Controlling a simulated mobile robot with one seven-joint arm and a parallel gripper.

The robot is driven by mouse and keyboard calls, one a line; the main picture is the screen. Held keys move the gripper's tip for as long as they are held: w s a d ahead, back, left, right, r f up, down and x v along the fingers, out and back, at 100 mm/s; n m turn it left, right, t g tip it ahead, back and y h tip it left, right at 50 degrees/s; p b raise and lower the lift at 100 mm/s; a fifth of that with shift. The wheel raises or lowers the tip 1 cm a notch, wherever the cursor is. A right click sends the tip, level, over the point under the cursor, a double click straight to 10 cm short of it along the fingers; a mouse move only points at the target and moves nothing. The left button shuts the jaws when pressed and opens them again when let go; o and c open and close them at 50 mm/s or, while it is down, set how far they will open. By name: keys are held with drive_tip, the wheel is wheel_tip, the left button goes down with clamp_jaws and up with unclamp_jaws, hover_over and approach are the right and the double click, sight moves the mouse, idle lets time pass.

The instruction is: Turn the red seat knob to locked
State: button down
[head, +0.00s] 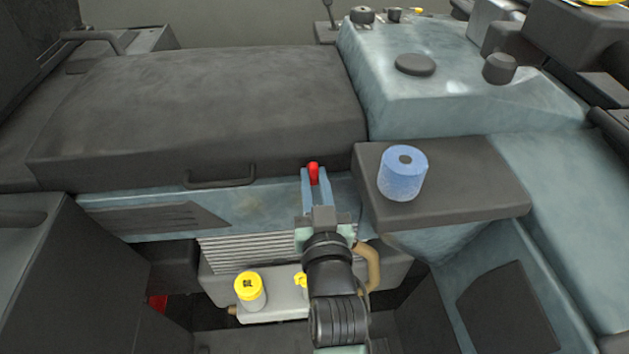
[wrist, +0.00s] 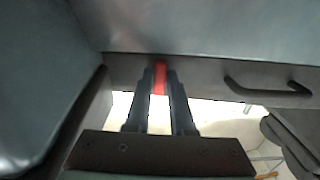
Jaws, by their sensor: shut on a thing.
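The red seat knob (head: 314,171) shows in the head view at the front edge of the dark seat, above the blue-grey seat base. My gripper (head: 315,183) reaches up to it from below, with its two fingers on either side. In the wrist view the red knob (wrist: 160,78) sits between the fingertips of my gripper (wrist: 161,82), just below the seat's front edge. The fingers are shut on it. They hide part of its sides, and I cannot tell its exact turn angle.
The dark seat (head: 200,110) has a grab handle (head: 220,179) left of the knob. A dark shelf (head: 470,193) with a blue roll (head: 403,174) stands close to the right of my gripper. A yellow-capped container (head: 249,290) sits below left.

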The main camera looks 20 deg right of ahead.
drive_tip(key=shift+n, duration=0.3)
drive_tip(key=c, duration=1.1)
unclamp_jaws()
drive_tip(key=shift+s, duration=0.1)
drive_tip(key=v, duration=1.2)
drive_tip(key=shift+s+p, duration=0.35)
drive_tip(key=shift+s, duration=0.05)
drive_tip(key=shift+a+r, duration=0.1)
